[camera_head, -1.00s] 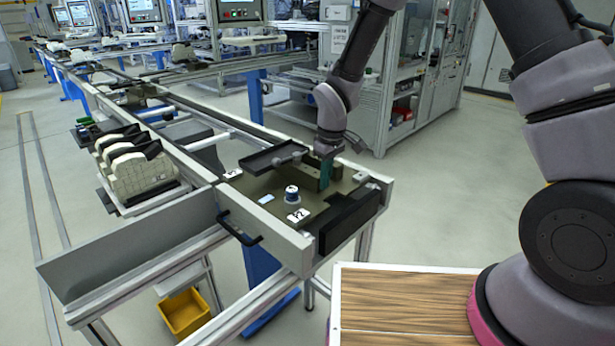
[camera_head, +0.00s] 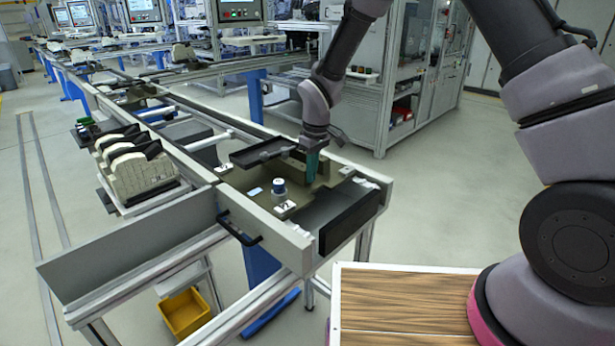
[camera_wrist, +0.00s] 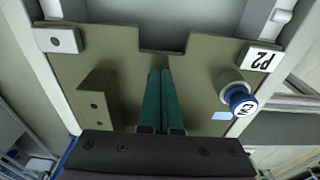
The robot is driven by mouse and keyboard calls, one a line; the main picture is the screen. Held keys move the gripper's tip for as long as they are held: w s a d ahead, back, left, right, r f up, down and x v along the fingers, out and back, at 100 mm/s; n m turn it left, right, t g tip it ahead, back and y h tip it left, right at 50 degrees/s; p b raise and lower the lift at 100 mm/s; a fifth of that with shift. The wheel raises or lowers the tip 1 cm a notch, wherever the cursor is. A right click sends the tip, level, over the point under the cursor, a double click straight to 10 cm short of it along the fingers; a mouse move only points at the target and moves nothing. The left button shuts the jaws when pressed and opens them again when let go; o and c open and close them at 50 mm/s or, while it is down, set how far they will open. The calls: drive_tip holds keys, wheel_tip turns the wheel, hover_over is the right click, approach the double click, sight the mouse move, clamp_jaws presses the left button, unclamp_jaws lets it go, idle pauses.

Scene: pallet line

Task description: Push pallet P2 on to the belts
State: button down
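Pallet P2 (camera_head: 246,181) is an olive-brown plate in the near end of the line frame. Its P2 label (camera_head: 285,208) and a blue-and-white cylinder (camera_head: 279,188) stand near its left edge. In the wrist view the plate (camera_wrist: 205,62) shows a notch in one edge, a raised block (camera_wrist: 97,98) and the cylinder (camera_wrist: 237,96). My gripper (camera_head: 312,172) points down over the plate. Its teal fingers (camera_wrist: 161,95) lie together with nothing seen between them, beside the block. Whether they touch the pallet is unclear. The line (camera_head: 185,98) runs away to the upper left.
A dark bare bay (camera_head: 318,205) lies between the pallet and the black end bar (camera_head: 349,214). A black handle (camera_head: 238,229) is on the left side rail. A carrier with pale curved parts (camera_head: 135,165) stands left of the line. A wooden top (camera_head: 400,300) is in front.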

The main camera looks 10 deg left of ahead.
sight(292, 161)
drive_tip(key=shift+w+a, duration=0.8)
drive_tip(key=shift+a, duration=0.25)
drive_tip(key=shift+w+a, duration=0.8)
drive_tip(key=shift+a, duration=0.2)
drive_tip(key=shift+w+a, duration=0.8)
drive_tip(key=shift+a, duration=0.25)
drive_tip(key=shift+s+d+r, duration=0.5)
drive_tip(key=shift+d, duration=0.15)
drive_tip(key=shift+s+d+r, duration=0.45)
drive_tip(key=shift+d+r, duration=0.05)
drive_tip(key=shift+d, duration=0.1)
drive_tip(key=shift+r, duration=4)
drive_tip(key=s+d+r+m+t, duration=0.1)
drive_tip(key=s+d+r+m, duration=0.15)
drive_tip(key=d+r, duration=0.7)
drive_tip(key=s+d+r+m+t, duration=0.1)
drive_tip(key=d+r+m, duration=0.3)
drive_tip(key=d+r, duration=0.55)
drive_tip(key=s+d+r+m+t, duration=0.2)
drive_tip(key=s+d+r+m, duration=0.1)
drive_tip(key=s+d, duration=0.5)
drive_tip(key=s+d+r+m+t+y, duration=0.1)
drive_tip(key=s+d+r+m+t, duration=0.1)
drive_tip(key=s+d+m, duration=0.3)
drive_tip(key=s+d+r, duration=0.1)
drive_tip(key=s+d, duration=0.2)
drive_tip(key=s, duration=0.2)
drive_tip(key=shift+s, duration=0.35)
